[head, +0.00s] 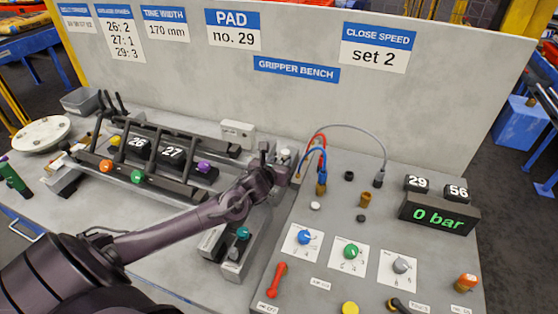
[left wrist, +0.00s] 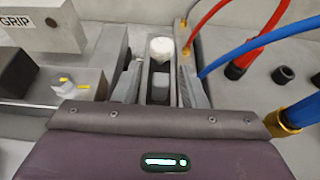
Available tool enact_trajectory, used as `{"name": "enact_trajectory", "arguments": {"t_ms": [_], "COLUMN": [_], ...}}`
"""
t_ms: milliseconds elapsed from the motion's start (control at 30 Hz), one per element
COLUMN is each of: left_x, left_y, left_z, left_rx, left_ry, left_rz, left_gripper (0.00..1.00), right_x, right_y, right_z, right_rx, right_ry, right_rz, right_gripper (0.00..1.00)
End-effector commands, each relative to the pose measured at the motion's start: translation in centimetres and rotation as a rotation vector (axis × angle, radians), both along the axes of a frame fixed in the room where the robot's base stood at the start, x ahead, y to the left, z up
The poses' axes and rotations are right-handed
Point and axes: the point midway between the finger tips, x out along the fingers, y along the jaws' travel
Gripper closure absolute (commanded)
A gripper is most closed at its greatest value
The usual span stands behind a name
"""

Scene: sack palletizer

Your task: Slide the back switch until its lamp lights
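The back switch appears to be the narrow dark slot with a grey-and-black slider block (left wrist: 160,88) in the left wrist view. A white round cap (left wrist: 161,48), which looks like its lamp, stands at the slot's far end and looks unlit. In the head view the white cap (head: 284,155) shows just beyond my left gripper (head: 272,160). The gripper hides the slider there. In the left wrist view my left gripper (left wrist: 159,82) is open, with one finger on each side of the slot and gaps beside the slider. My right gripper is not in view.
Red and blue hoses (left wrist: 225,58) with brass fittings rise close to the right finger. A grey block marked GRIP (left wrist: 45,25) stands at left. A teal-knobbed unit (head: 242,233) sits in front. The panel with dials and a "0 bar" display (head: 440,217) is at right.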

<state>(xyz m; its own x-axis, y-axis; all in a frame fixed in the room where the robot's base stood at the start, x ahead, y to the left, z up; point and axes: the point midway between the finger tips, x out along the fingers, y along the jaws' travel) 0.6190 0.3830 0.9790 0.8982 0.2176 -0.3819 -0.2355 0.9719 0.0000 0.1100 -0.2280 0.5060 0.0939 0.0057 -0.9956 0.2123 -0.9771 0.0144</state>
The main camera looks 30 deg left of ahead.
Motion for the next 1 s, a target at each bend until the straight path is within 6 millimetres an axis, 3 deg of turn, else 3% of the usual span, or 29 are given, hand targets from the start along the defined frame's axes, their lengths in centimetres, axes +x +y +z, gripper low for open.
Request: {"name": "enact_trajectory", "arguments": {"t_ms": [400, 700, 1000], "left_x": [0.77, 0.75, 0.59], "left_y": [0.08, 0.10, 0.09], "left_z": [-0.38, -0.37, -0.37], "left_rx": [0.000, 0.000, 0.002], "left_ry": [0.001, 0.001, 0.001], "left_rz": [-0.002, -0.002, -0.003], "left_gripper": [0.62, 1.00, 1.00], "right_x": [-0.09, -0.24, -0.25], "right_y": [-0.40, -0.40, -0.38], "right_z": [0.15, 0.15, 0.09], "right_rx": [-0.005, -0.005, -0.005], "right_ry": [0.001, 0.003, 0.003], "right_rz": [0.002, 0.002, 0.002], "right_gripper": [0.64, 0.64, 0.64]}}
